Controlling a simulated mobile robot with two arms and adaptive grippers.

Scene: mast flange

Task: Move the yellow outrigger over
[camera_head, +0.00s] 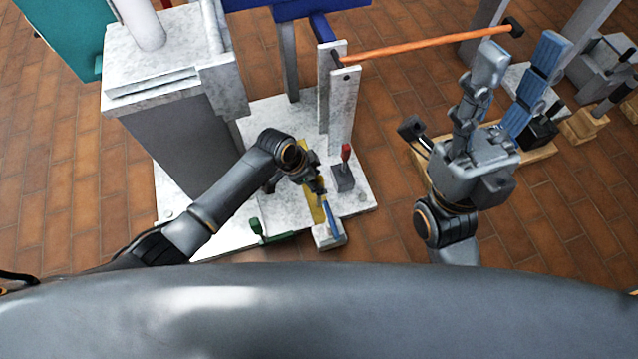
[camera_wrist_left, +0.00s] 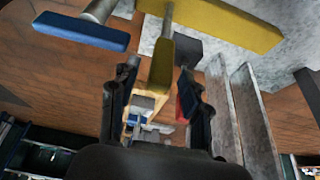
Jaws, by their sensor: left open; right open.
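The yellow outrigger (camera_head: 312,203) is a flat bar lying on the pale marbled base plate, close to a small pale block with a blue handle. It is partly covered by my left arm. My left gripper (camera_head: 318,188) is open just over the bar. In the left wrist view a long yellow bar (camera_wrist_left: 235,22) crosses the top, and a narrow yellow upright (camera_wrist_left: 161,62) shows between the open fingers (camera_wrist_left: 158,75); contact cannot be told.
A red-handled block (camera_head: 344,172) and a green lever (camera_head: 268,235) flank the bar. Two pale uprights (camera_head: 342,110) and an orange rod (camera_head: 425,45) stand behind. A large grey housing (camera_head: 180,140) is at left.

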